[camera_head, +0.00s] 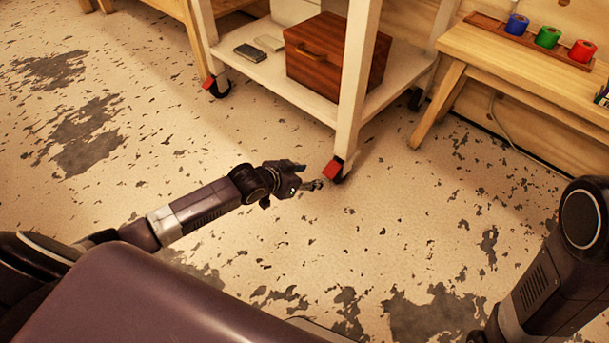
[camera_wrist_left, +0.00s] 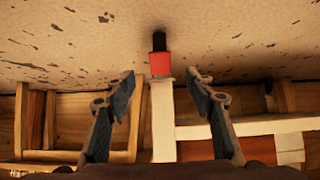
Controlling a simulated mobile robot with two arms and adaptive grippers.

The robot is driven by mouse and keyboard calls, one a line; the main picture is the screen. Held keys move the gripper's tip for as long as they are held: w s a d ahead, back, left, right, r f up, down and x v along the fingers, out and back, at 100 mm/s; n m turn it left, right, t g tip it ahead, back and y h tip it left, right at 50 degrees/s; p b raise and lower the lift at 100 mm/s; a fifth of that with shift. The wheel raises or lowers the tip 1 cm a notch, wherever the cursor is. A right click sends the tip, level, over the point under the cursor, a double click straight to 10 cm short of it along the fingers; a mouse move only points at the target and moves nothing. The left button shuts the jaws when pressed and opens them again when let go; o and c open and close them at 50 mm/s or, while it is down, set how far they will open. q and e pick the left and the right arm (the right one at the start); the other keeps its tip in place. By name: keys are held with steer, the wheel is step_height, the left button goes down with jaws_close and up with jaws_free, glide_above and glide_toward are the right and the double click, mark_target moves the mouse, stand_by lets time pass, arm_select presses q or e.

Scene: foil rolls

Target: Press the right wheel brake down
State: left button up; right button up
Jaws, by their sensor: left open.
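The right wheel brake (camera_head: 332,168) is a small red pedal at the foot of the white cart's near right leg, above a dark caster. In the left wrist view this red brake (camera_wrist_left: 160,64) lies straight ahead, framed between my fingers. I cannot tell from its tilt whether it is pressed. My left gripper (camera_head: 316,185) is just left of and slightly in front of the brake, low over the floor. In its own view the left gripper (camera_wrist_left: 160,76) is open, with nothing between its fingers. My right gripper is outside the picture.
The white cart (camera_head: 270,78) carries a brown wooden box (camera_head: 318,60) on its lower shelf. Another red brake (camera_head: 210,82) is at its left leg. A wooden bench (camera_head: 500,55) with colored rolls stands at the right. The worn floor before the cart is free.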

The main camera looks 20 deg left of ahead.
arm_select(q)
steer(key=shift+v, duration=1.25)
